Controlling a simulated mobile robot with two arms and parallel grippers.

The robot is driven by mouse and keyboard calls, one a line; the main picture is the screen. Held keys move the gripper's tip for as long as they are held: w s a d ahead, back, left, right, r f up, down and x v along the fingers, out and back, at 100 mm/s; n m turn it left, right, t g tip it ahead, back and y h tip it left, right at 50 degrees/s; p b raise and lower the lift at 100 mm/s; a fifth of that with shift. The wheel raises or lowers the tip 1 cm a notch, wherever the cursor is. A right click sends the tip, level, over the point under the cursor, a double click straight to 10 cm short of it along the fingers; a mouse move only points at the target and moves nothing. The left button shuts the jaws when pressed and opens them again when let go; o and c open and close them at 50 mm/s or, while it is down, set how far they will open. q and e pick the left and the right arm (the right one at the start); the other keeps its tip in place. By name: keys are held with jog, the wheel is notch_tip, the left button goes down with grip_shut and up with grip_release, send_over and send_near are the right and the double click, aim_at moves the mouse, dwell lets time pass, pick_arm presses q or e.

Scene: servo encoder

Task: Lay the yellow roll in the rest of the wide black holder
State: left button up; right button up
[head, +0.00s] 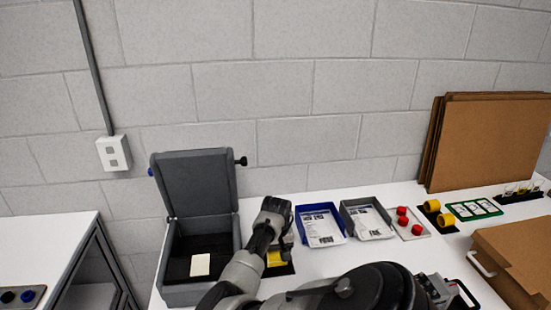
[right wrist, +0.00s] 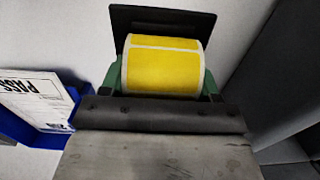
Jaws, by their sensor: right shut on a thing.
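The yellow roll (right wrist: 163,67) with pale edges is between the green-padded fingers of my right gripper (right wrist: 160,84), which is shut on it. In the head view the right gripper (head: 279,240) points down just right of the grey box, and part of the yellow roll (head: 276,258) shows below it. A black holder (head: 284,270) lies under the roll, partly hidden by my arm. Its black plate (right wrist: 165,18) shows behind the roll in the right wrist view. I cannot tell whether the roll touches the holder's rest. My left gripper is not in view.
An open grey box (head: 185,293) stands close on the left. A blue tray (head: 341,221) and a grey tray (head: 386,215) with printed packets stand to the right. Further right are red pieces (head: 416,229), other yellow pieces (head: 446,220) and cardboard (head: 490,140).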

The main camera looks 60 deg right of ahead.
jog(key=o, duration=1.1)
jog(key=shift+o, duration=0.2)
notch_tip(320, 180, up, 11)
jog(key=shift+f+b, duration=0.1)
jog(key=shift+b, duration=0.65)
